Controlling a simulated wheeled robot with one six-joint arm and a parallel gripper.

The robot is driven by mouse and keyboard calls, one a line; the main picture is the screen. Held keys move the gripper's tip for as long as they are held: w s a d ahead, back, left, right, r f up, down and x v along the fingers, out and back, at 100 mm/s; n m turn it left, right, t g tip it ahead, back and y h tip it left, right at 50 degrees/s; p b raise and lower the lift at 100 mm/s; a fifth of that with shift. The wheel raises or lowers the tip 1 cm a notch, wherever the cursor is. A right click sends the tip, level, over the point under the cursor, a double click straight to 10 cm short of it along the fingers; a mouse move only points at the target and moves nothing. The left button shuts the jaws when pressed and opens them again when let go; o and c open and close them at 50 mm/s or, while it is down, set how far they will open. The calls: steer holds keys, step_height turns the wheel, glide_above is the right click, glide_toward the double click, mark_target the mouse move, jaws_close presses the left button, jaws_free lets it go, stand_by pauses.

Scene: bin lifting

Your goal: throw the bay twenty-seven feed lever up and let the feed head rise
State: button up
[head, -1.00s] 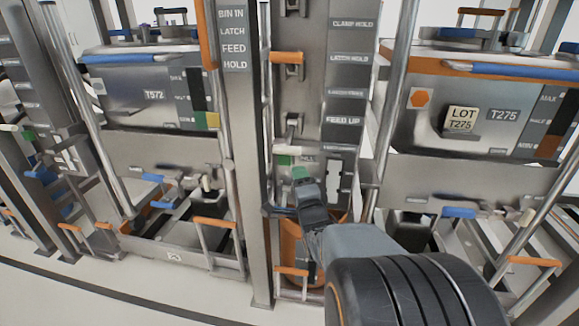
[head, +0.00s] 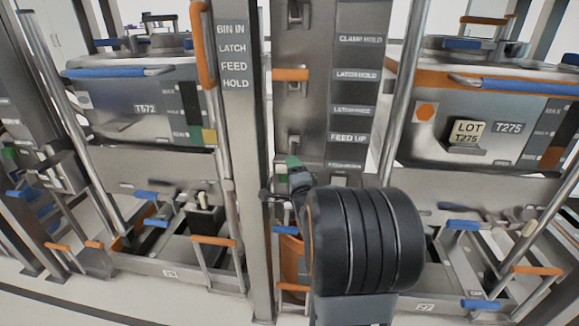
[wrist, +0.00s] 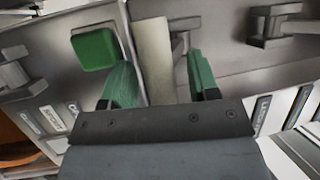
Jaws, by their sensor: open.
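A cream bar handle (wrist: 153,50), which looks like the feed lever, lies between my gripper's two green fingers in the wrist view. My gripper (wrist: 160,76) is open around it, with a gap at the right finger; contact on the left is unclear. A green block (wrist: 95,49) sits just left of the bar. In the head view my gripper (head: 294,168) is at the narrow control column (head: 300,120), below and left of the "FEED UP" label (head: 348,138). My wrist hides the lower column and the lever there. I cannot make out the feed head.
An orange latch handle (head: 291,75) sits higher on the column, level with "LATCH HOLD". A label post (head: 236,130) stands close on the left. Bin T572 (head: 140,105) is at left, bin T275 (head: 480,120) at right. Orange- and blue-handled frames stand low on both sides.

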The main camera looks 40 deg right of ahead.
steer(key=shift+w+d, duration=0.1)
steer(key=shift+d, duration=0.05)
steer(key=shift+c, duration=0.6)
jaws_close()
